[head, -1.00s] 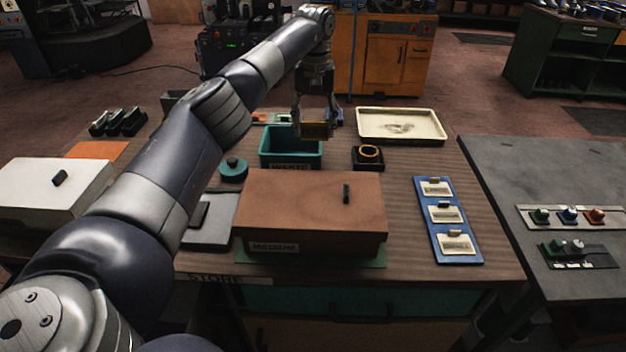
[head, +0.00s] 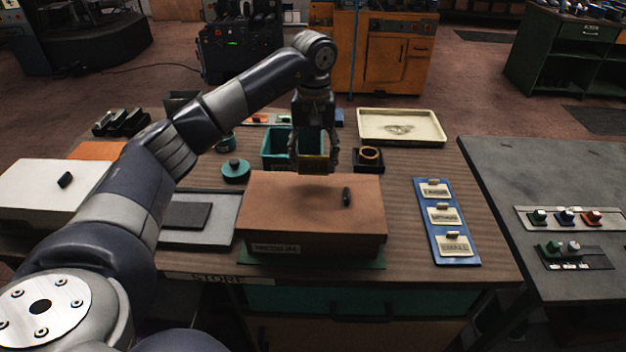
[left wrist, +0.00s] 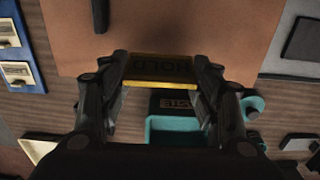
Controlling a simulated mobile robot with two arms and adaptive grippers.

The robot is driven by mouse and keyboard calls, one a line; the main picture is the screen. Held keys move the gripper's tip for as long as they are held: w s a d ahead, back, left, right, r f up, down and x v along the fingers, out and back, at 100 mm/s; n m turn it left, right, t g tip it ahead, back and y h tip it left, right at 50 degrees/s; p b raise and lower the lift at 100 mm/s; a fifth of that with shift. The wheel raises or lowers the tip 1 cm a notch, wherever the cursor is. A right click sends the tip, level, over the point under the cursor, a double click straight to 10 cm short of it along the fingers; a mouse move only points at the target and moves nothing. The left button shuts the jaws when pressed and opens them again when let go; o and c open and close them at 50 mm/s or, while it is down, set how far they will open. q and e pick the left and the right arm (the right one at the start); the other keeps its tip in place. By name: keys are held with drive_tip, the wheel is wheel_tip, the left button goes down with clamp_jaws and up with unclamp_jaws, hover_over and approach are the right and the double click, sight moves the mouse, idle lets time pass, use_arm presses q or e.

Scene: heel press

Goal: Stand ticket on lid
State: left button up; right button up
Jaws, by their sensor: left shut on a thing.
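My left gripper (head: 315,162) is shut on a yellow-edged ticket (head: 315,164), holding it above the far edge of the brown box lid. In the left wrist view the ticket (left wrist: 160,70) spans between the two fingers and bears dark lettering that is hard to read. The brown lid (head: 290,200) has a small dark handle (head: 346,197) right of its middle and a label on its front. In the left wrist view the lid (left wrist: 190,28) fills the top. My right gripper is not in view.
A teal bin (head: 275,147) stands behind the lid. A dark block with a ring (head: 369,157) and a cream tray (head: 400,126) are at back right. A blue board with several cards (head: 445,220) lies right. A white box (head: 40,190) stands left.

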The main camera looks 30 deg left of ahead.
use_arm(q)
drive_tip(key=s+d, duration=0.1)
drive_tip(key=s+d+p, duration=0.1)
drive_tip(key=s, duration=0.1)
drive_tip(key=shift+s, duration=0.15)
drive_tip(key=shift+s+d+f, duration=0.2)
drive_tip(key=shift+s+d, duration=0.05)
drive_tip(key=shift+s, duration=0.15)
wheel_tip(320, 180, down, 3)
drive_tip(key=shift+r+p, duration=0.2)
drive_tip(key=shift+p, duration=0.8)
drive_tip(key=shift+f, duration=0.5)
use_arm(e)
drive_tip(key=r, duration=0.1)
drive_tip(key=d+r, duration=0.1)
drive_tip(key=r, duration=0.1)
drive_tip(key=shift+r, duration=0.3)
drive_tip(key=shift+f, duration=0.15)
use_arm(q)
drive_tip(key=o, duration=0.7)
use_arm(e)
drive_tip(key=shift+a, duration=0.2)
